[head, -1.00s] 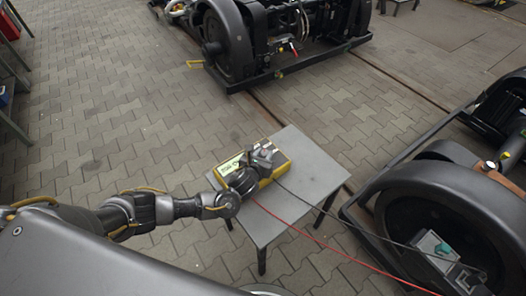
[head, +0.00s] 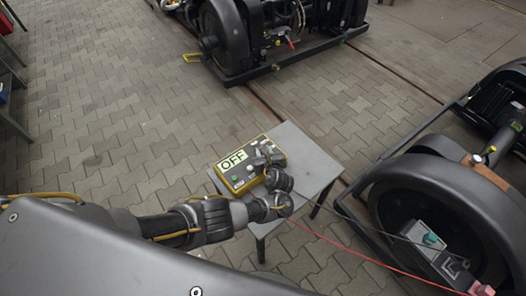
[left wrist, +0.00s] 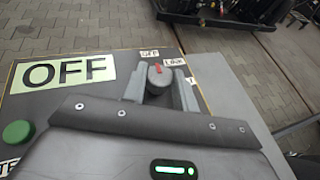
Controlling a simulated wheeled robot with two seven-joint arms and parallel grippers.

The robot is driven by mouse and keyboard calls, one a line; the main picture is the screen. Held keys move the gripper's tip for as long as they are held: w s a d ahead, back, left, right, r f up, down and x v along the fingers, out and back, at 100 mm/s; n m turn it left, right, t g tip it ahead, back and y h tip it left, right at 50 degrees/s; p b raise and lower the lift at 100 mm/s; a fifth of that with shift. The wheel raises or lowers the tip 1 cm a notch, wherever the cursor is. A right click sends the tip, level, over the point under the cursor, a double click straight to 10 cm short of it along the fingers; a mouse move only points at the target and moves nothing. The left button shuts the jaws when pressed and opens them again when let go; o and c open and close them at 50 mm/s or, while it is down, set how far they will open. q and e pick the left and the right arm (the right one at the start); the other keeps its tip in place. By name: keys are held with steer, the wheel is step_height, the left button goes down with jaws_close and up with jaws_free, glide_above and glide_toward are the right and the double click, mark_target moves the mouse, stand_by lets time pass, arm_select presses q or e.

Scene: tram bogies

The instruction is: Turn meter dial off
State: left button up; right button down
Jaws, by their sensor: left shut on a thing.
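The yellow-edged meter (head: 229,181) lies on a small grey table. Its display (head: 234,160) reads OFF, and so does the display in the left wrist view (left wrist: 63,73). The dial (left wrist: 158,78) is a grey knob with a red mark at its upper edge, just below and right of the small OFF label (left wrist: 149,54). My left gripper (head: 268,160) reaches over the meter's right part. In the left wrist view its fingers (left wrist: 158,86) stand on either side of the knob, shut on it. My right gripper is not in view.
The grey table (head: 308,158) has bare room right of the meter. A red cable (head: 345,248) and a dark cable run right toward clamps (head: 430,238) at a large black wheel (head: 440,205). A round green button (left wrist: 17,132) sits on the meter's left. Another bogie (head: 250,45) stands behind.

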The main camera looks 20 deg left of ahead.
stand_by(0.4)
arm_select(q)
steer(key=o, duration=0.9)
steer(key=shift+c, duration=0.2)
steer(key=shift+o, duration=0.5)
steer(key=shift+h, duration=0.3)
